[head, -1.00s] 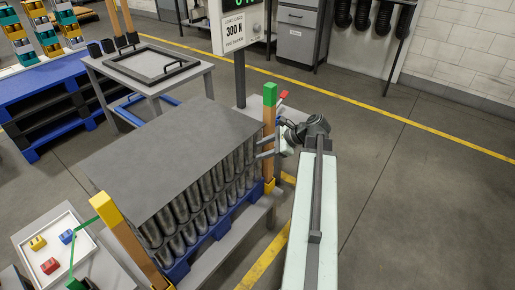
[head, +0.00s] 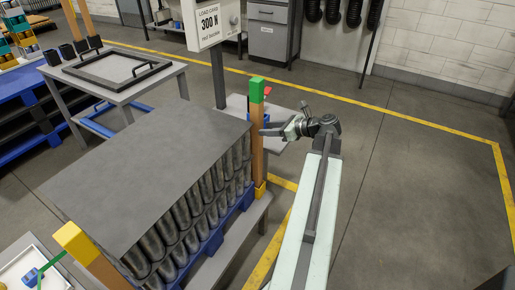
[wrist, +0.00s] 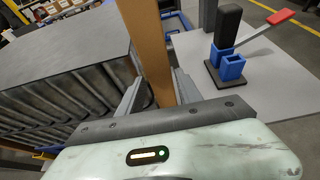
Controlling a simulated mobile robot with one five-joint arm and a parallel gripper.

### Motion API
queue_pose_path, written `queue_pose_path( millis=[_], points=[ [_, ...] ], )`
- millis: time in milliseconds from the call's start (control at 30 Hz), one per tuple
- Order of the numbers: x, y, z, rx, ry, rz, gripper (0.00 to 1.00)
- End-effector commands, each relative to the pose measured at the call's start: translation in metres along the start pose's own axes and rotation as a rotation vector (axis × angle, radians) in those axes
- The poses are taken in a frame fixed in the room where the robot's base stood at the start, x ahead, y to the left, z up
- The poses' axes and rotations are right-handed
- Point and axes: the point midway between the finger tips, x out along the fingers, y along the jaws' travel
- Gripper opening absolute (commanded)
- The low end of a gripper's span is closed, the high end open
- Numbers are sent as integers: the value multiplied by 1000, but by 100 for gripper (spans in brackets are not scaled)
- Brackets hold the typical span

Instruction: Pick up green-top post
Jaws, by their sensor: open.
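The green-top post (head: 257,135) is an upright wooden post with a green cap, at the far right corner of the covered stack of cans. My gripper (head: 266,130) is open, level with the post's upper half. In the wrist view the post's brown shaft (wrist: 148,45) stands between the two open fingers of my gripper (wrist: 158,84). I cannot tell whether either finger touches it. The green cap is out of the wrist view. The post's foot sits in a yellow socket (head: 260,189).
A grey sheet (head: 150,160) covers rows of dark cans (head: 200,215) on a blue pallet. A yellow-top post (head: 75,240) stands at the near corner. Behind the post is a small table with a blue-and-black press with a red handle (wrist: 280,17). Open floor lies right.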

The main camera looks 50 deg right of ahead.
Motion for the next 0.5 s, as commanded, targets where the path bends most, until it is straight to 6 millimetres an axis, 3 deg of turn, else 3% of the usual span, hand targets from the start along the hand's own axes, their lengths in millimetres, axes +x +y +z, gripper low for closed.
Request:
queue_pose_path(
  millis=[200, 400, 433, 500],
  points=[
    [38, 0, -5, 0, 1, 0, 42],
    [39, 0, -2, 0, 1, -1, 42],
    [39, 0, -2, 0, 1, -1, 39],
    [39, 0, -3, 0, 1, -1, 20]
  ],
)
